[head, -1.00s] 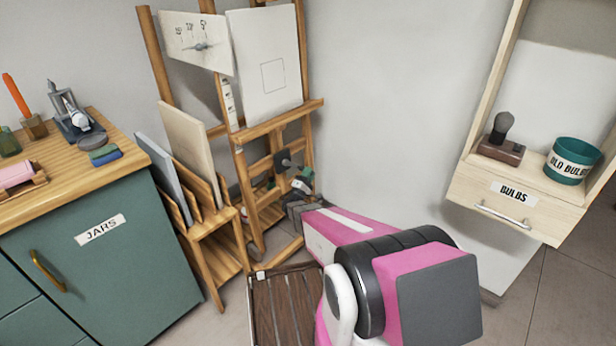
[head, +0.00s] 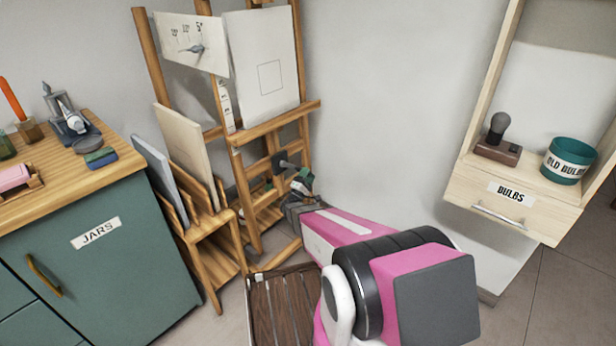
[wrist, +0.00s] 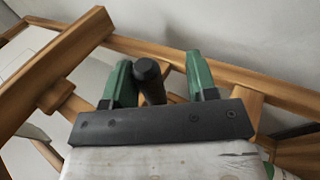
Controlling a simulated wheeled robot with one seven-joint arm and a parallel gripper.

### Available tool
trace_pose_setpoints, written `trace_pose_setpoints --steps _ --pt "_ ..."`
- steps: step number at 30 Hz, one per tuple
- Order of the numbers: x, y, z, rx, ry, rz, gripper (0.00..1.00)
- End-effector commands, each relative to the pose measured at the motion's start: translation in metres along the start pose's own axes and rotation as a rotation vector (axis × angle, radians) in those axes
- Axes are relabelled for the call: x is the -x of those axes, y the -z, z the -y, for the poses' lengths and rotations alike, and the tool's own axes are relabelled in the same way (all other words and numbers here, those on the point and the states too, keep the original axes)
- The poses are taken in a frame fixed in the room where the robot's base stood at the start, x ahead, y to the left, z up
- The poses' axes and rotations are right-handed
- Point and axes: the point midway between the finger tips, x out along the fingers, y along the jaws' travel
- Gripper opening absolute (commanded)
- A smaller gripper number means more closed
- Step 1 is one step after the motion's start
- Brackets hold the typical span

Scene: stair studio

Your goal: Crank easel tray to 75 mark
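A dark crank handle (head: 289,163) sticks out below the tray. My gripper (head: 298,186) is beside it. In the wrist view, the black handle (wrist: 149,76) stands between the two green fingers of my gripper (wrist: 160,75). It is close to the left finger, with a clear gap to the right finger.
A rack with panels (head: 205,205) stands left of the easel, next to the green JARS cabinet (head: 110,265). A slatted dark wooden piece (head: 275,310) lies low beside my arm. A BULBS shelf unit (head: 512,195) hangs at right. The wall between is clear.

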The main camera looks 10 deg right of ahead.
Motion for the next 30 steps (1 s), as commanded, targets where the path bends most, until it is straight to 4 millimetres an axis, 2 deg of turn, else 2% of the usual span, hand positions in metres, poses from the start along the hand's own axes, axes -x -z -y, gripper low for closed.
trace_pose_setpoints --steps 8,21,25,30 --pt "0.008 -0.001 -0.002 -0.001 -0.002 -0.001 0.52" --pt "0.084 0.0 -0.001 0.0 -0.001 -0.002 0.52" --pt "0.099 0.0 0.0 0.0 -0.001 -0.001 0.52" --pt "0.107 -0.001 0.0 0.0 0.0 0.0 0.52"
